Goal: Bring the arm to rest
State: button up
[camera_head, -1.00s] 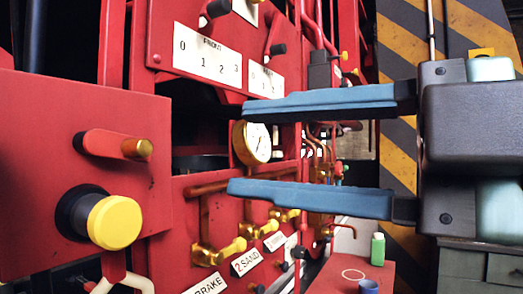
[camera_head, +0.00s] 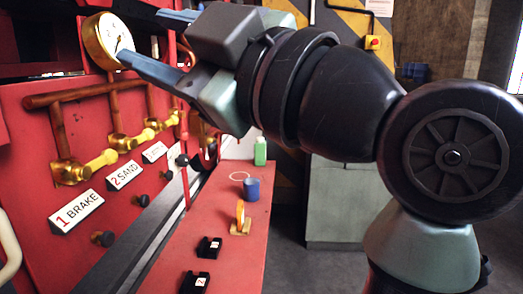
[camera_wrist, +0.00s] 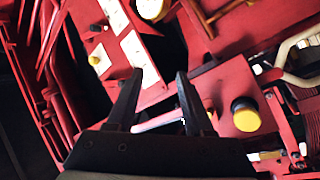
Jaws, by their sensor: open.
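My arm reaches in from the right in the head view, bent at its large black joint. My gripper (camera_head: 140,36) points left toward the red panel, with its two blue fingers spread and nothing between them. It is beside the brass pressure gauge (camera_head: 106,40), and the lower finger overlaps the gauge's edge in the picture; I cannot tell whether they touch. In the wrist view, the dark fingers (camera_wrist: 160,72) are apart and empty, with a red lever plate with a yellow knob (camera_wrist: 246,115) beyond them to the right.
Brass valves (camera_head: 118,142) on copper pipes line the panel above the labels BRAKE (camera_head: 77,212) and SAND (camera_head: 124,175). A red shelf (camera_head: 228,262) holds a green bottle (camera_head: 260,152), a blue cup (camera_head: 251,188) and small black blocks. Open floor (camera_head: 330,265) lies at the right.

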jog(key=s+d+m+t+h, duration=0.3)
jog(key=d+m+t+h, duration=0.2)
jog(key=m+t+h, duration=0.4)
jog(key=s+d+m+t+h, duration=0.35)
jog(key=m+t+h, duration=0.3)
jog(key=m, duration=0.45)
notch_tip(320, 180, up, 14)
jog(key=d+h+p, duration=0.1)
jog(key=p, duration=1.1)
jog(key=shift+w+f, duration=0.25)
jog(key=shift+w, duration=0.05)
